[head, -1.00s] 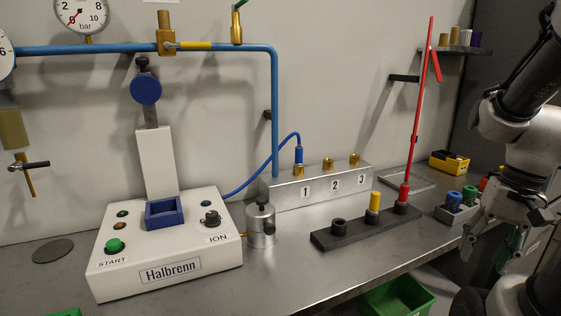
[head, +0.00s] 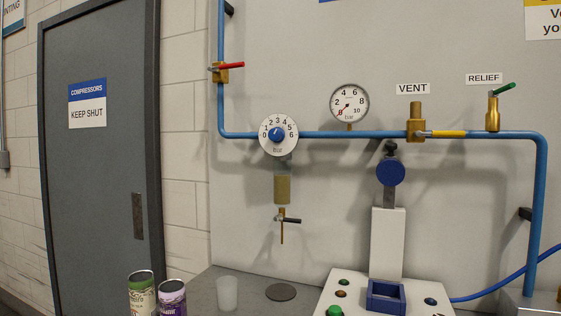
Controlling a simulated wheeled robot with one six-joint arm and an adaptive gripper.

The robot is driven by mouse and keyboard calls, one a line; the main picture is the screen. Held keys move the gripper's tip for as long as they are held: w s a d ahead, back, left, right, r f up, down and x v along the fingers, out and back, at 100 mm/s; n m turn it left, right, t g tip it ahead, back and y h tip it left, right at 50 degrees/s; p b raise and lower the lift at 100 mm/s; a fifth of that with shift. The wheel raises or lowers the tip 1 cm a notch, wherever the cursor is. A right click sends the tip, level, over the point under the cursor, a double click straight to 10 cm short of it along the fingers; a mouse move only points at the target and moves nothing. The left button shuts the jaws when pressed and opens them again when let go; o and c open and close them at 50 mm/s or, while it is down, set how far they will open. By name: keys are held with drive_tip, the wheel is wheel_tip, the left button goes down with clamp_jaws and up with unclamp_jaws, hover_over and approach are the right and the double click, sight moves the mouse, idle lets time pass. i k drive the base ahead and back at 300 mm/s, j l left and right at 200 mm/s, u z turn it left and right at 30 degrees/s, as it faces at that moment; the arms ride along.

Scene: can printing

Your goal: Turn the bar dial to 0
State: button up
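The bar dial (head: 278,151) is a round white face with numbers 0 to 6 and a blue knob (head: 276,134) at its centre. It sits on the blue pipe left of the middle in the head view. The knob's mark is too small to read surely. A round pressure gauge (head: 349,104) in bar stands on the pipe to the right of the dial. Its red needle points to the lower left, near the low end. My gripper is not in view.
A red-handled valve (head: 221,71) is on the upright pipe at left. A small black-handled tap (head: 288,220) hangs below the dial. VENT (head: 416,116) and RELIEF (head: 492,113) valves are at right. Two cans (head: 141,297) and a cup (head: 228,293) stand at the bottom.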

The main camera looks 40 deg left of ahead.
sight(276, 134)
drive_tip(key=u, duration=1.6)
